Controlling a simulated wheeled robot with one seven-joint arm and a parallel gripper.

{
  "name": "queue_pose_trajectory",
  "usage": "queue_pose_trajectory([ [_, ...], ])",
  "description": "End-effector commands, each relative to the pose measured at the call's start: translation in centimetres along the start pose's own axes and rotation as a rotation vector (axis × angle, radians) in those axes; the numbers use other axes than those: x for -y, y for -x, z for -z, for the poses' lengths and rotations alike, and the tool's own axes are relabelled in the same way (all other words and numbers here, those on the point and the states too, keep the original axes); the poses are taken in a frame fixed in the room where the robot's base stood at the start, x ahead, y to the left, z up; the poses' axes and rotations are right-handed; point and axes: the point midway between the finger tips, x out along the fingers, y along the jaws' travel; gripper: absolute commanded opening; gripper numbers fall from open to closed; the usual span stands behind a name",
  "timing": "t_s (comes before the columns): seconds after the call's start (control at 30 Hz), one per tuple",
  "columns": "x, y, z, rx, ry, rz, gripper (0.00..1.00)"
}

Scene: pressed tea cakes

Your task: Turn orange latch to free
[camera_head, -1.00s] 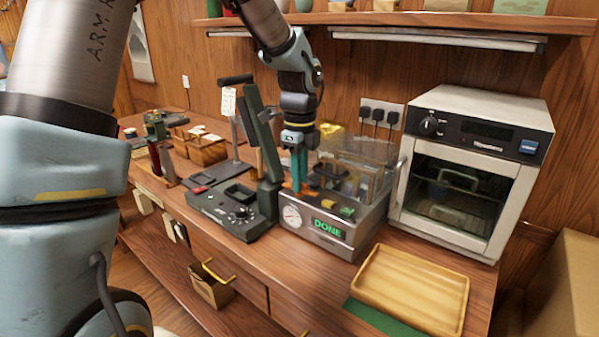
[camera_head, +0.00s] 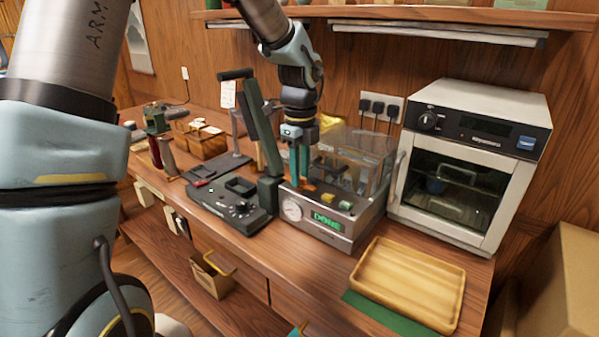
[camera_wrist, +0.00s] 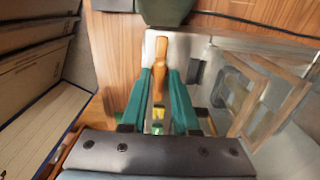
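The orange latch (camera_wrist: 160,65) stands between my two teal fingers in the wrist view. In the head view only a small orange part (camera_head: 309,186) shows beside the fingertips, on top of the metal sealing machine (camera_head: 322,232) with a gauge and a green DONE display. My gripper (camera_head: 299,178) points down over this machine, left of its clear lid (camera_head: 356,150). In the wrist view its fingers (camera_wrist: 160,82) are narrowly apart on either side of the latch; firm contact cannot be made out.
A black press (camera_head: 237,205) with a tall lever stands close on the left. A white oven (camera_head: 472,165) is on the right. An empty wooden tray (camera_head: 408,283) lies at the front right. Yellow and green buttons (camera_head: 337,201) sit just right of my fingers.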

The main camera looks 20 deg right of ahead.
Motion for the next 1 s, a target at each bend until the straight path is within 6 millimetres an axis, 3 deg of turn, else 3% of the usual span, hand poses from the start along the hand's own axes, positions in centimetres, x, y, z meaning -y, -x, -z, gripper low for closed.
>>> queue_pose_trajectory([
  [0.13, 0.0, 0.0, -0.1, 0.000, 0.001, -0.001, 0.45],
  [0.47, 0.0, 0.6, -0.1, 0.002, 0.003, 0.000, 0.45],
  [1.0, 0.1, 9.6, -0.1, 0.002, 0.002, 0.002, 0.45],
])
